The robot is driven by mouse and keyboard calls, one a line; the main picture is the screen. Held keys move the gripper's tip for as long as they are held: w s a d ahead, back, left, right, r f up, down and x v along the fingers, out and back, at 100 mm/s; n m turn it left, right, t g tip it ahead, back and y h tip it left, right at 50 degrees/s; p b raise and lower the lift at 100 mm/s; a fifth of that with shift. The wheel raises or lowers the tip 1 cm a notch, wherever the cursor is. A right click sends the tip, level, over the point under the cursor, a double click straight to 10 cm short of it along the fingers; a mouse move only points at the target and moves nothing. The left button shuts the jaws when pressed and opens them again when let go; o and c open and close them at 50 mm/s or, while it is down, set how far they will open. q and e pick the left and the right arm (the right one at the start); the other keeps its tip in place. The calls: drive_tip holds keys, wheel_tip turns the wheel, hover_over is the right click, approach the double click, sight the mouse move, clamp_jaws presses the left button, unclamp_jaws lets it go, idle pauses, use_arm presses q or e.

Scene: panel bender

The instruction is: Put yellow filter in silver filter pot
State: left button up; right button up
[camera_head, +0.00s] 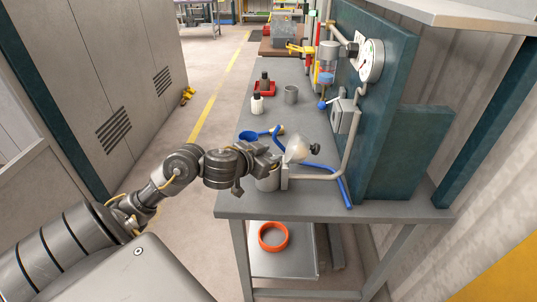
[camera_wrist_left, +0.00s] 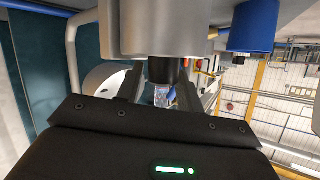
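My left gripper (camera_head: 270,163) is over the near part of the grey bench, beside a clear dome-shaped piece (camera_head: 297,149) with a black knob. A short silver cylinder (camera_head: 266,184) stands just below it, partly covered by the gripper. In the left wrist view, the fingers (camera_wrist_left: 160,92) stand apart, with a black part (camera_wrist_left: 163,70) near their tips. I cannot tell whether they grip it. A large silver cylindrical body (camera_wrist_left: 165,28) fills the top there. A silver cup (camera_head: 291,94) stands farther back; I cannot tell which silver vessel is the filter pot. I cannot identify the yellow filter surely. My right gripper is out of view.
A blue scoop-like piece (camera_head: 250,135), a white ribbed bottle (camera_head: 257,104) and a red tray (camera_head: 264,88) lie along the bench's left side. A teal machine with a gauge (camera_head: 370,60) closes off the right.

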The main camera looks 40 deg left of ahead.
use_arm(q)
drive_tip(key=shift+r, duration=0.1)
drive_tip(key=shift+s+r, duration=0.1)
drive_tip(key=shift+r, duration=0.1)
drive_tip(key=p+v, duration=1.1)
drive_tip(key=shift+s, duration=0.4)
drive_tip(key=shift+r, duration=0.1)
